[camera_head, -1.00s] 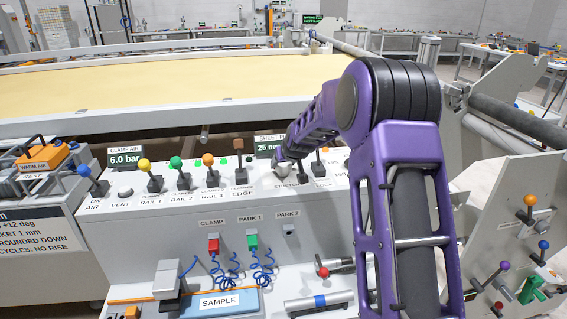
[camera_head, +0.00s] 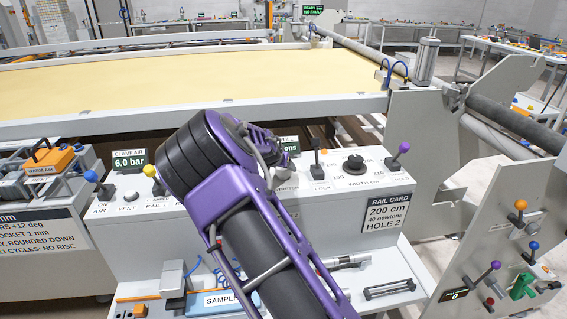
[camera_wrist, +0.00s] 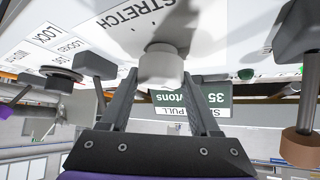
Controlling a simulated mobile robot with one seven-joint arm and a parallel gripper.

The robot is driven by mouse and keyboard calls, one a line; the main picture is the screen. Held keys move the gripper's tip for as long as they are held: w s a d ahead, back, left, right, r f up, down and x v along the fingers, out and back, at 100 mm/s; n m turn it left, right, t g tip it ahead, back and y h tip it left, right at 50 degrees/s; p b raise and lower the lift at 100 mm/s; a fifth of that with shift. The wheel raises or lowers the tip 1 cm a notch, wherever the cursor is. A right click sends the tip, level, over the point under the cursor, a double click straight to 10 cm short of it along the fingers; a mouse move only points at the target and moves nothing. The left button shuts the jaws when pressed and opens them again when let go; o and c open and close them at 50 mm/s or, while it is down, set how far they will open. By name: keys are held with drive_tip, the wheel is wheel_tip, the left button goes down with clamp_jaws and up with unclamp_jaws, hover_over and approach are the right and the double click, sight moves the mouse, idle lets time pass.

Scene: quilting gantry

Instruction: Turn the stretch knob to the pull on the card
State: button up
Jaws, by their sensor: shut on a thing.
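In the wrist view my gripper (camera_wrist: 161,82) is shut on the pale grey stretch knob (camera_wrist: 161,64), with one finger on each side of it. The word STRETCH is printed on the white panel beside the knob. The sheet pull display (camera_wrist: 190,103) reads 35 newtons, upside down in this view. In the head view my arm covers most of this display (camera_head: 289,143). The rail card (camera_head: 384,213) on the console front reads 200 cm, 40 newtons, hole 2.
A black width knob (camera_head: 353,165), a black lever (camera_head: 315,150) and a purple-topped lever (camera_head: 402,152) stand right of the stretch knob. A yellow-topped lever (camera_head: 150,172) shows left of my arm. The clamp air display (camera_head: 130,161) reads 6.0 bar.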

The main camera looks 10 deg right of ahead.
drive_tip(key=shift+a+m+g+h, duration=0.1)
drive_tip(key=shift+m+g+h, duration=0.25)
drive_tip(key=shift+m, duration=0.25)
drive_tip(key=shift+f, duration=0.1)
drive_tip(key=o, duration=1.4)
drive_tip(key=shift+c, duration=0.2)
drive_tip(key=shift+s+a+r, duration=0.15)
drive_tip(key=shift+s+r, duration=0.05)
drive_tip(key=shift+r, duration=0.25)
drive_tip(key=p+v, duration=0.1)
drive_tip(key=v, duration=1.5)
drive_tip(key=shift+s+a, duration=0.2)
drive_tip(key=shift+a, duration=0.05)
